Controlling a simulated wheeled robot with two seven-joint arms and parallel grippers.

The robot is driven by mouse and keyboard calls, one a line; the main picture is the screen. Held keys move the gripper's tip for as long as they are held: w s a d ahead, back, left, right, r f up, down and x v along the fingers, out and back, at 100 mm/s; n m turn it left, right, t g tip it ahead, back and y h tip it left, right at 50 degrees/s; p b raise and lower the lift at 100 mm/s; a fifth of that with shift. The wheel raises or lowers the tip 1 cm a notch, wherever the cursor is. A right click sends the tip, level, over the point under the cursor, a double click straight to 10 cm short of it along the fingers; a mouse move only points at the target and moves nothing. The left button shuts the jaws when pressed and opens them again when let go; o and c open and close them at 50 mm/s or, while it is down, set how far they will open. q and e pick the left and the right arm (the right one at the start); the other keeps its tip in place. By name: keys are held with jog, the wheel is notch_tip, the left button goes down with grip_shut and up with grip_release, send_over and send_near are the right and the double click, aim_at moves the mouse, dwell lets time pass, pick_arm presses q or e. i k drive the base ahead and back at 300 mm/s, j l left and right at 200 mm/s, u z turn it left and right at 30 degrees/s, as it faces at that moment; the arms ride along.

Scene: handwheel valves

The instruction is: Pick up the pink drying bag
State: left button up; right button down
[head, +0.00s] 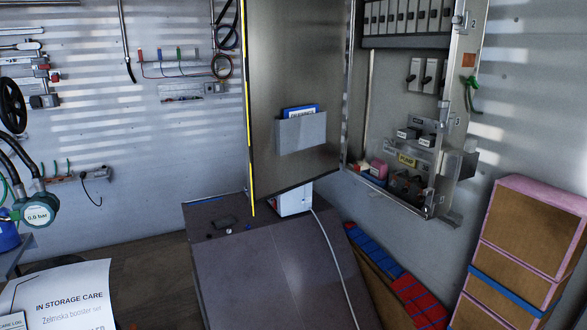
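A small pink item (379,168), which looks like the pink drying bag, sits at the lower left inside the open wall cabinet (467,120). It is small in the head view, and its shape is hard to make out. Dark and reddish items lie close beside it. The cabinet's open door (293,75) stands just to the left of it. Neither of my grippers shows in the head view.
A dark sloped-front cabinet (265,270) stands below the door, with a white box (294,199) and cable on it. Pink-edged brown boxes (530,230) are stacked at right. A gauge with hoses (37,214) is at left, above a white sign (65,298).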

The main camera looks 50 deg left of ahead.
aim_at(379, 171)
jog(key=u, duration=1.4)
jog(key=i+l+u, duration=0.2)
jog(key=u, duration=0.25)
jog(key=i+l+u, duration=0.2)
jog(key=u, duration=0.25)
jog(key=i+l+u, duration=0.1)
jog(key=l+u, duration=0.35)
jog(key=j, duration=0.1)
